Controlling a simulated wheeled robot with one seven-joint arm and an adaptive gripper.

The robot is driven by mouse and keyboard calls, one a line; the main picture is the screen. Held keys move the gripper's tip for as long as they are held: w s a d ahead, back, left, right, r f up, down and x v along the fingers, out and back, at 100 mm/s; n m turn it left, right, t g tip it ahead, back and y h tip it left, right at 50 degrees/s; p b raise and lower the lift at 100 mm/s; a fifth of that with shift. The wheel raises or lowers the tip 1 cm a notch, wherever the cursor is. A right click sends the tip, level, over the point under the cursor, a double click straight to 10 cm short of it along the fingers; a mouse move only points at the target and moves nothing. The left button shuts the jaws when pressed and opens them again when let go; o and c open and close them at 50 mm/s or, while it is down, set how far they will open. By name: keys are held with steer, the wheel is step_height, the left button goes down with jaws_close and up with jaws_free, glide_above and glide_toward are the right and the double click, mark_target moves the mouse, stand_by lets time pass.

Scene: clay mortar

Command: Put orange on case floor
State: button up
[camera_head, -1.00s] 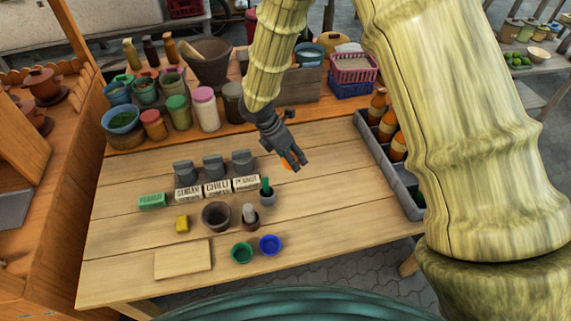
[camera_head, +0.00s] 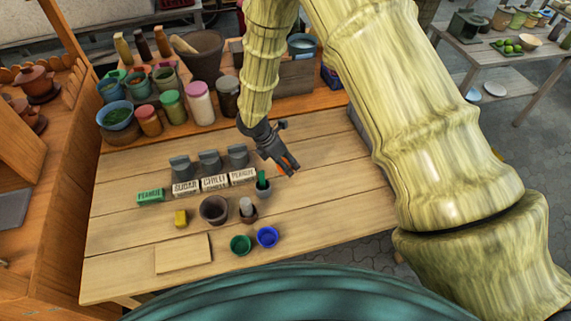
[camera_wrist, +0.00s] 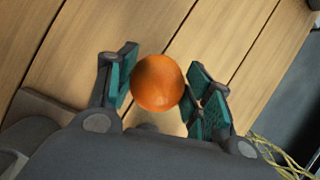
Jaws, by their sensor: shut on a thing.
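The orange (camera_wrist: 158,82) is round and sits between the two teal-padded fingers of my gripper (camera_wrist: 163,78) in the wrist view. My gripper is shut on it. In the head view my gripper (camera_head: 287,168) is above the wooden table, right of the PEANUT box, with only a sliver of orange showing between the fingers. A grey case stands at the table's right side; my arm hides nearly all of it now, with only a small edge (camera_head: 357,123) showing. Its floor is hidden.
The wooden table (camera_head: 330,205) is clear to the right of my gripper. Labelled boxes (camera_head: 214,183), a brown mortar bowl (camera_head: 213,210), and green (camera_head: 240,244) and blue (camera_head: 267,237) cups stand left and nearer. Jars (camera_head: 199,103) crowd the back left.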

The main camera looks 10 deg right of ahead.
steer(key=shift+f, duration=1.05)
steer(key=shift+f, duration=0.2)
steer(key=o, duration=1.1)
steer(key=shift+c, duration=0.2)
steer(key=shift+r, duration=0.1)
